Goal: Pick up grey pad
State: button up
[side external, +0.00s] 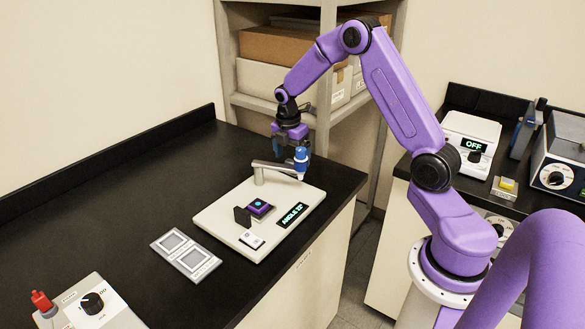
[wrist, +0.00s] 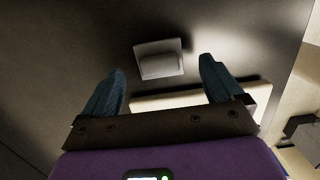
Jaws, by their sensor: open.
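A small grey block (wrist: 160,65), which looks like the grey pad, rests on or against a flat square grey piece (wrist: 146,48) on the black bench in the wrist view. I cannot make it out in the side view, where my gripper or the profiler may hide it. My gripper (side external: 289,148) points down behind the profiler's arm. In the wrist view its two blue fingers (wrist: 163,85) are spread wide and empty, with the grey block ahead between them and apart from both.
The profiler's cream base (side external: 225,221) carries a blue-tipped stylus head (side external: 301,160), a purple block (side external: 261,207) and an angle display (side external: 294,214). A grey tray (side external: 186,256) with two square recesses lies in front. A knob box (side external: 92,305) stands at lower left. The bench's left side is clear.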

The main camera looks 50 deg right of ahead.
jog(key=shift+d+f, duration=0.15)
jog(key=shift+f, duration=1.2)
jog(key=shift+c, duration=0.3)
